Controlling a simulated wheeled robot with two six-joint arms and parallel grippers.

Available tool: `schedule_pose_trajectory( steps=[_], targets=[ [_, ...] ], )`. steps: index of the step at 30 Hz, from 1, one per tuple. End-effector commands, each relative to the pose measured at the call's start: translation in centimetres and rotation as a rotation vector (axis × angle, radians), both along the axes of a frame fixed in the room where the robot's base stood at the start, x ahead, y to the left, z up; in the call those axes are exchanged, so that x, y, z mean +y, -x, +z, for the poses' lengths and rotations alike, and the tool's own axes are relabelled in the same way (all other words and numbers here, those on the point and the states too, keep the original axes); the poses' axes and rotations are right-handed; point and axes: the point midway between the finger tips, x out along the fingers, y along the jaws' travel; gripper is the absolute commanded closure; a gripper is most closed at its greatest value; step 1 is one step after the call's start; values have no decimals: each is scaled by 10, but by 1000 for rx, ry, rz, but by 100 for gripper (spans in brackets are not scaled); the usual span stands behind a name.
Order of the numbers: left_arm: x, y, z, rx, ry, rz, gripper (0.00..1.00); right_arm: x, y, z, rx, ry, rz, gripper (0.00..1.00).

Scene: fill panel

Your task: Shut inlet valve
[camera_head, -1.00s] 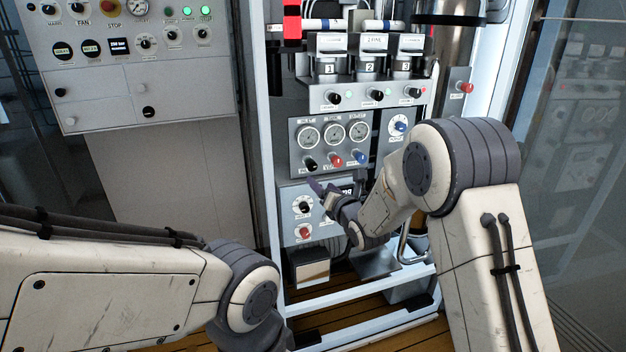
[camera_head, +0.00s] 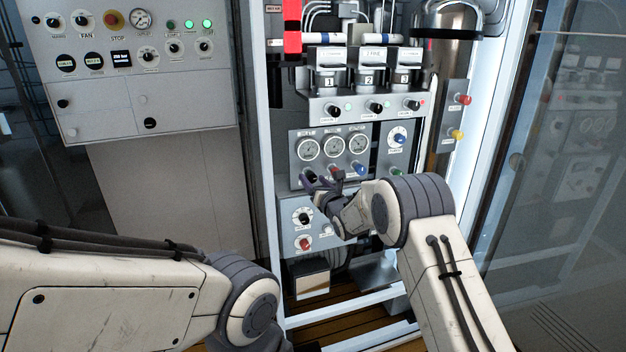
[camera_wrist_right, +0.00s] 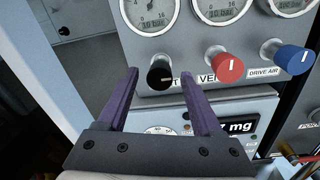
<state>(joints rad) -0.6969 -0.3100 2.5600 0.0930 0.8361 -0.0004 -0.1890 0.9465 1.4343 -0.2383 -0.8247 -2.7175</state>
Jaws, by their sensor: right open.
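A black knob (camera_wrist_right: 160,75) sits on the grey gauge panel (camera_head: 296,152), leftmost in a row with a red knob (camera_wrist_right: 222,64) and a blue knob (camera_wrist_right: 294,57). The red one's label begins "VEN"; the blue one's reads "DRIVE AIR". The black knob's label is mostly hidden behind a finger, with only a final "T" showing. My right gripper (camera_head: 323,181) is open, its purple fingers on either side of the black knob in the right wrist view. I cannot tell whether they touch it. My left arm shows, but its gripper is out of view.
Round gauges (camera_head: 333,147) sit above the knobs. Below is a panel with a display, a black knob (camera_head: 303,217) and a red knob (camera_head: 304,243). A white frame post (camera_head: 262,170) stands left of the panel. Numbered units (camera_head: 370,72) are above.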

Motion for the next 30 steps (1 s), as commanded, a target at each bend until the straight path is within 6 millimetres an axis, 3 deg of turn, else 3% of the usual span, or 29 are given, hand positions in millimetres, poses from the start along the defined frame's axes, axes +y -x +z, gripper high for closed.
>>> schedule_pose_trajectory(
  steps=[11, 12, 17, 30],
  targets=[
    [0, 0, 1, 0, 0, 0, 50, 2, -4, 0, 1, 0, 0, 33],
    [0, 0, 1, 0, 0, 0, 50, 2, -4, 0, 1, 0, 0, 40],
    [0, 0, 1, 0, 0, 0, 50, 2, -4, 0, 0, 0, 0, 100],
    [0, 0, -13, 0, 0, 0, 50, 1, -4, -3, 22, -70, -1, 100]
  ],
)
